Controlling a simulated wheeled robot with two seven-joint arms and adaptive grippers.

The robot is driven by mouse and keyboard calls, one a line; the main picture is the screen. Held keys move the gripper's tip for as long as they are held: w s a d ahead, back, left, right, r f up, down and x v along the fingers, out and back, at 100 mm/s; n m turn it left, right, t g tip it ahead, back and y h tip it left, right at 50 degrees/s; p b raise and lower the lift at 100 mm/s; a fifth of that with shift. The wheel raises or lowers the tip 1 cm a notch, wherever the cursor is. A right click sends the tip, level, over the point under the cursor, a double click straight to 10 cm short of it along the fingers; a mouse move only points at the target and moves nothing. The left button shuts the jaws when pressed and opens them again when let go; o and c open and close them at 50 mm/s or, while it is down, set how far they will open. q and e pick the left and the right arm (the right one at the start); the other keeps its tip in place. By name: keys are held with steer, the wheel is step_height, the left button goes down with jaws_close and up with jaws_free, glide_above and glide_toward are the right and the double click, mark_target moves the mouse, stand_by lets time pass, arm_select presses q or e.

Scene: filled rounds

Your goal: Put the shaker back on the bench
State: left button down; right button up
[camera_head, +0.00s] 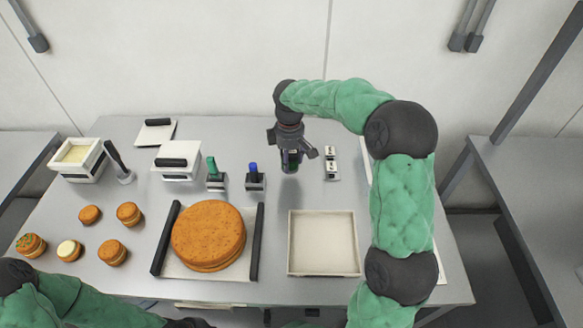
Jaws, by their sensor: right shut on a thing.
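My right gripper (291,153) is shut on the shaker (291,167), a small dark cylinder with a hint of green. The gripper hangs over the back middle of the grey bench (230,138). The fingers hide much of the shaker. It looks upright and seems to be above the bench top, but the height of the gap is hard to tell. My left arm comes in at the bottom left; its gripper (188,323) is mostly cut off by the bottom edge, so its jaws do not show.
Left of the shaker stand a blue-topped item (254,181) and a green-handled item (215,183) in dark holders. A small strip (331,165) lies to its right. In front are an empty shallow tray (324,273) and a large round cake (208,232). Several small cakes (113,252) sit left.

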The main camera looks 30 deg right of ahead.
mark_target(292, 166)
steer(key=shift+d+f, duration=0.25)
steer(key=shift+f, duration=0.05)
steer(key=shift+d+f+b, duration=0.1)
steer(key=shift+f+b, duration=0.45)
steer(key=shift+f, duration=1.05)
steer(key=shift+f, duration=0.1)
steer(key=o, duration=1.2)
steer(key=shift+f, duration=0.1)
steer(key=shift+o, duration=0.2)
step_height(292, 166, up, 12)
steer(key=p, duration=0.3)
steer(key=shift+r, duration=0.2)
